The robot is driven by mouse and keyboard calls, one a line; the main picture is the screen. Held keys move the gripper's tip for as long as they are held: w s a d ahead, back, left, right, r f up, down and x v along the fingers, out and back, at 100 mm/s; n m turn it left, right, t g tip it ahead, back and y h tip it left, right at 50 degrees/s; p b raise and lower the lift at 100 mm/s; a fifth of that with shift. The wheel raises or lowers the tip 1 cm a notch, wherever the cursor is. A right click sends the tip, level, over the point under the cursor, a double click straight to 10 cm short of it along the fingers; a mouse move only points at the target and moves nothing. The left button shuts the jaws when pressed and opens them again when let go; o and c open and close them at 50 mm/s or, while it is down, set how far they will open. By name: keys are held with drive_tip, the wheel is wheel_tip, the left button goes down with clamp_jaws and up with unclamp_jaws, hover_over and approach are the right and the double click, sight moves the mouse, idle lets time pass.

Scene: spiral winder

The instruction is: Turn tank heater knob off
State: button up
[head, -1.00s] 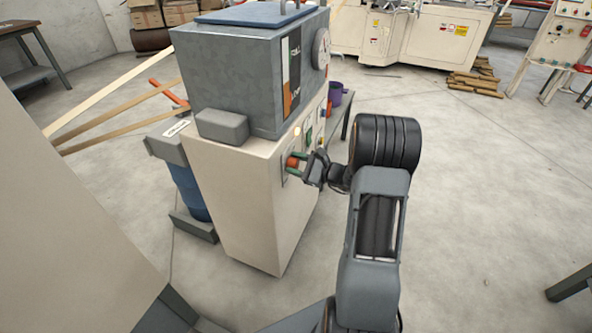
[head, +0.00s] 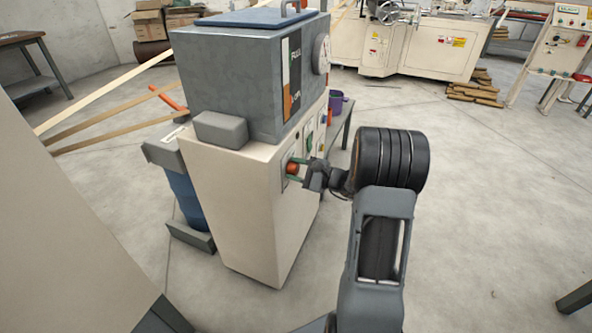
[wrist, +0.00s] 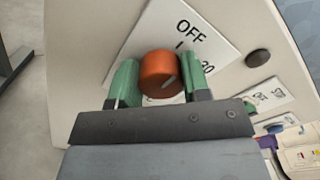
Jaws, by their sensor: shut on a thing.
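The orange-red tank heater knob (head: 292,168) sits on the side panel of the cream cabinet (head: 255,215), below the grey tank (head: 245,75). In the head view my gripper (head: 301,170) reaches the panel from the right.
A dark round button (wrist: 258,58) and other labels lie right of the plate. A purple cup (head: 336,102) stands on a bench behind the cabinet. A blue drum (head: 184,195) stands to the left. The floor at right is open.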

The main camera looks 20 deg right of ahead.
drive_tip(key=o, duration=0.9)
drive_tip(key=p+v, duration=0.2)
drive_tip(key=v, duration=1.2)
drive_tip(key=s+a+r+n+g+h+p, duration=0.1)
drive_tip(key=s+a+r+n+g+p, duration=0.2)
drive_tip(key=a+r+n+g+p, duration=0.35)
drive_tip(key=s+a+r+n+g+h+p, duration=0.1)
drive_tip(key=s+a+r+n+g+p, duration=0.15)
drive_tip(key=a+r+g+p, duration=0.45)
drive_tip(key=s+a+r+n+t+h+p, duration=0.1)
drive_tip(key=s+a+r+n+h+p, duration=0.1)
drive_tip(key=r, duration=0.4)
drive_tip(key=s+a+r+n+t+h+p, duration=0.1)
drive_tip(key=s+a+r+n+h+p, duration=0.1)
drive_tip(key=r+n+h+p, duration=0.2)
drive_tip(key=s+a+r+n+t+h+p, duration=0.1)
drive_tip(key=s+a+r+n+h+p, duration=0.1)
drive_tip(key=r+p, duration=0.5)
drive_tip(key=shift+s+a+r+n+t+h+p, duration=0.1)
drive_tip(key=shift+s+r+n+t+h+p, duration=0.1)
drive_tip(key=shift+r+n+h, duration=0.25)
drive_tip(key=shift+s+a+r+n+t+h+p, duration=0.1)
drive_tip(key=shift+r+n+t+h+p, duration=0.15)
drive_tip(key=shift+h, duration=0.3)
